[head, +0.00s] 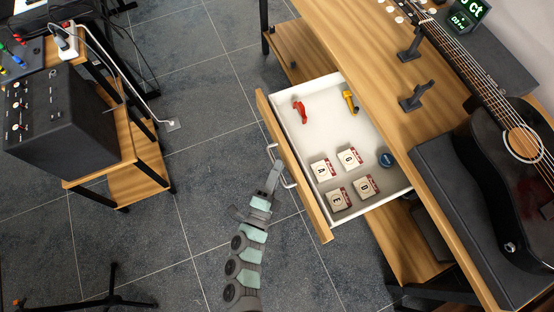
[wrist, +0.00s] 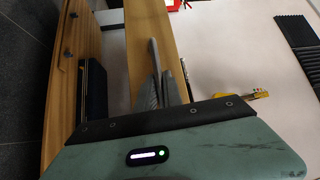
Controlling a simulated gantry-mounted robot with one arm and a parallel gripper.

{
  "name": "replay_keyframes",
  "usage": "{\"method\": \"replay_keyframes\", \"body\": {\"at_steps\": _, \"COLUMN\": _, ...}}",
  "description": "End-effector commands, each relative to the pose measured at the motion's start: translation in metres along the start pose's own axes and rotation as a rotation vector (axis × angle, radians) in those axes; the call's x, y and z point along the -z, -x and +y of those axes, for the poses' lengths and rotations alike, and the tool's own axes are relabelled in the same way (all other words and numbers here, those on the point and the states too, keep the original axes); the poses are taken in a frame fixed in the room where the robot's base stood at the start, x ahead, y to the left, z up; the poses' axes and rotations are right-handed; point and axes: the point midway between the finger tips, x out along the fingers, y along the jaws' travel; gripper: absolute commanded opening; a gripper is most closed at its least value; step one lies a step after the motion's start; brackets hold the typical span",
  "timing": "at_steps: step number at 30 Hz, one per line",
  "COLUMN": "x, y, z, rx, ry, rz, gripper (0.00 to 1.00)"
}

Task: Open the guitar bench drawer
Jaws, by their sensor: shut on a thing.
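The guitar bench (head: 318,35) is wooden, and its drawer (head: 325,90) stands well out from under the top, with its white interior exposed. The wooden drawer front (head: 311,207) faces lower left and carries a pale bar handle (head: 289,184). My gripper (head: 273,172) is at that handle and shut on it, just outside the front. In the wrist view, my gripper's fingers (wrist: 160,80) lie against the wooden drawer front (wrist: 148,30). The handle itself is mostly hidden there by my fingers and gripper body.
The drawer holds a red tool (head: 299,108), a yellow tool (head: 350,101), several lettered packs (head: 350,158) and a blue round tin (head: 387,160). A black guitar (head: 500,165) lies on the bench. A black amplifier (head: 60,120) stands at left. Open tiled floor (head: 215,110) lies between.

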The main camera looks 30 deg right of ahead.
Motion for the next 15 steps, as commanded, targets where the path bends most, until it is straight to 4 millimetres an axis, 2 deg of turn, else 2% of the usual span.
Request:
{"method": "replay_keyframes", "body": {"at_steps": 13, "x": 0.0005, "y": 0.0004, "z": -0.0007, "rx": 0.001, "ry": 0.001, "rz": 0.008, "gripper": 0.0}}
{"method": "replay_keyframes", "body": {"at_steps": 14, "x": 0.0005, "y": 0.0004, "z": -0.0007, "rx": 0.001, "ry": 0.001, "rz": 0.008, "gripper": 0.12}}
{"method": "replay_keyframes", "body": {"at_steps": 15, "x": 0.0005, "y": 0.0004, "z": -0.0006, "rx": 0.0, "ry": 0.001, "rz": 0.008, "gripper": 0.15}}
